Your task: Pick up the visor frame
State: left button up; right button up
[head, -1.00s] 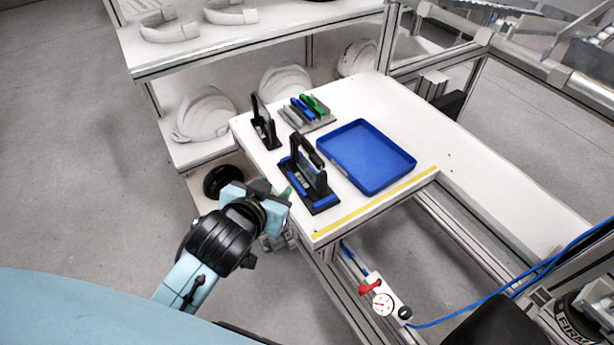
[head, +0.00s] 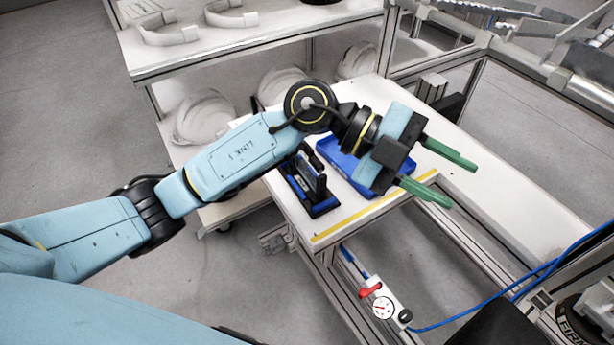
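A black upright frame on a blue and black base (head: 322,208) stands near the front left of the white table. The arm hides part of its top. Two pale U-shaped pieces lie on the upper shelf, one at the left (head: 168,35) and one to its right (head: 231,17). I cannot tell for certain which of these is the visor frame. My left gripper (head: 462,186) is over the right side of the table, its green fingers apart with nothing between them. My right gripper is not in view.
A blue tray (head: 340,162) lies under my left arm, partly hidden. White helmet shells (head: 205,118) sit on the lower shelf. A yellow strip (head: 345,226) marks the table's front edge. The table's right stretch (head: 500,200) is clear.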

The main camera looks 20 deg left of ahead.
pick_arm(q)
jog(key=w+a+f+y, duration=0.3)
jog(key=a+f+y, duration=0.3)
jog(key=y, duration=0.1)
jog(key=n+t+y, duration=0.2)
jog(key=n+y, duration=0.3)
jog(key=y, duration=0.3)
send_over(320, 182)
jog(key=w, duration=0.1)
jog(key=shift+a+f, duration=0.15)
notch_tip(320, 182, down, 7)
jog(key=shift+a+b, duration=0.15)
jog(key=shift+b, duration=0.2)
jog(key=shift+w+f+b, duration=0.15)
jog(key=shift+f, duration=1.4)
jog(key=shift+w+f+b, duration=0.1)
jog(key=shift+f+b, duration=0.05)
jog(key=shift+f, duration=1.35)
grip_shut()
